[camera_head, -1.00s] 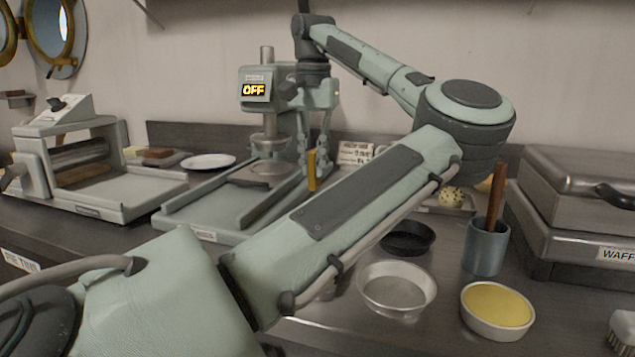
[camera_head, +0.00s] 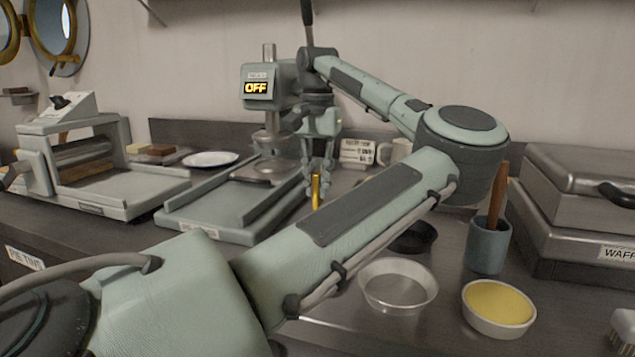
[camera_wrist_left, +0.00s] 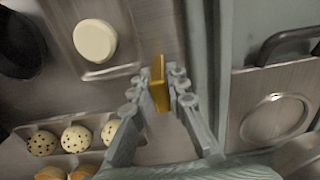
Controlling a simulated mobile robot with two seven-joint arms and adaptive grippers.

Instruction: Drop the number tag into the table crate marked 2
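A flat yellow-brass piece, seemingly the number tag (camera_wrist_left: 158,84), stands on edge between the fingertips of my left gripper (camera_wrist_left: 160,88) in the left wrist view. In the head view the tag (camera_head: 316,190) hangs below my left gripper (camera_head: 318,176), beside the right edge of the press's base. The fingers are closed on it from both sides. I cannot read any number on it. No crate marked 2 shows in either view. My right gripper is not in view.
The press with the OFF display (camera_head: 255,88) stands just left of the gripper. A lettered mug (camera_head: 358,152) is behind it. A waffle iron (camera_head: 580,205) stands at right.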

